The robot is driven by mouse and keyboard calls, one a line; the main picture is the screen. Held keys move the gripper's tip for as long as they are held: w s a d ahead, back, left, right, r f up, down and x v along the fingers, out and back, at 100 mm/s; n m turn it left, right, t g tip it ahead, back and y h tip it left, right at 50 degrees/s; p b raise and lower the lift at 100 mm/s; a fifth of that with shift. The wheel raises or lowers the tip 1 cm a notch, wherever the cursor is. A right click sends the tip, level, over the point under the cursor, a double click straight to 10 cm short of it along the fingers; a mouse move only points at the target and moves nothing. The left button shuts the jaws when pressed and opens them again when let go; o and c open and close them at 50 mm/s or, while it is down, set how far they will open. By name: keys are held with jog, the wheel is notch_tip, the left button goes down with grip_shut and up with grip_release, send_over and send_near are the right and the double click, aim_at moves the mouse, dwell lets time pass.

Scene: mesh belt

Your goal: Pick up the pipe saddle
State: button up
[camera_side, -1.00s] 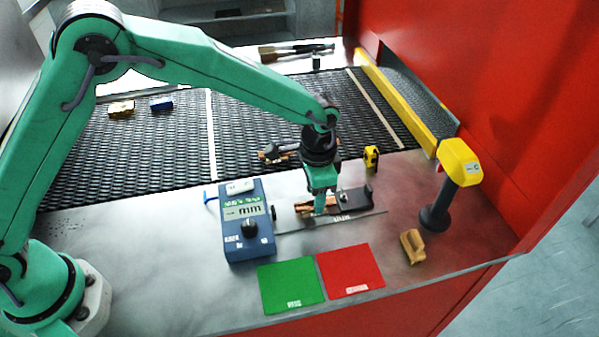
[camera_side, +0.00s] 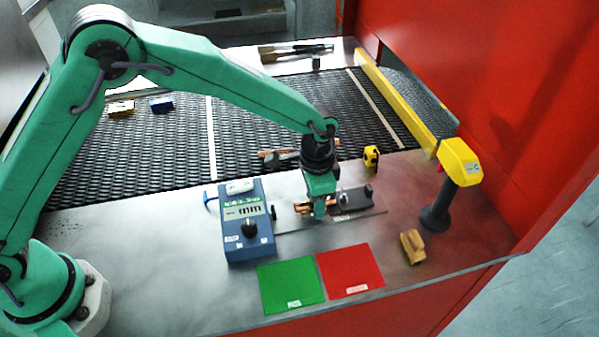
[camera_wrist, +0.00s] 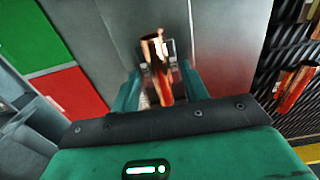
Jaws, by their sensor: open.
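The copper-coloured piece that I take for the pipe saddle (camera_side: 302,208) lies on the narrow metal plate right of the blue meter. My gripper (camera_side: 319,210) is pointing down right at it and hides part of it in the side view. In the wrist view the copper piece (camera_wrist: 157,50) shows between and just beyond the two green fingers of my gripper (camera_wrist: 160,88). The fingers are apart, with a gap visible beside the piece. I cannot tell whether either finger touches it.
The blue meter (camera_side: 247,225) stands close left, and a dark clamp block (camera_side: 356,197) close right. Green (camera_side: 290,285) and red (camera_side: 350,270) squares lie in front. A brass block (camera_side: 412,246) and yellow scanner (camera_side: 458,165) stand right. The mesh belt (camera_side: 180,150) runs behind.

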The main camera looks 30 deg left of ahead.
jog(key=shift+f, duration=0.25)
dwell(0.4)
jog(key=shift+c, duration=0.5)
jog(key=c, duration=0.7)
jog(key=shift+r, duration=0.2)
jog(key=shift+r, duration=0.5)
notch_tip(320, 180, up, 4)
jog(key=shift+f, duration=0.25)
jog(key=s+d+r, duration=0.5)
jog(key=s+r, duration=0.1)
jog(key=s, duration=0.4)
jog(key=shift+s+d+r, duration=0.15)
jog(key=shift+d+r, duration=0.15)
jog(key=shift+r, duration=0.05)
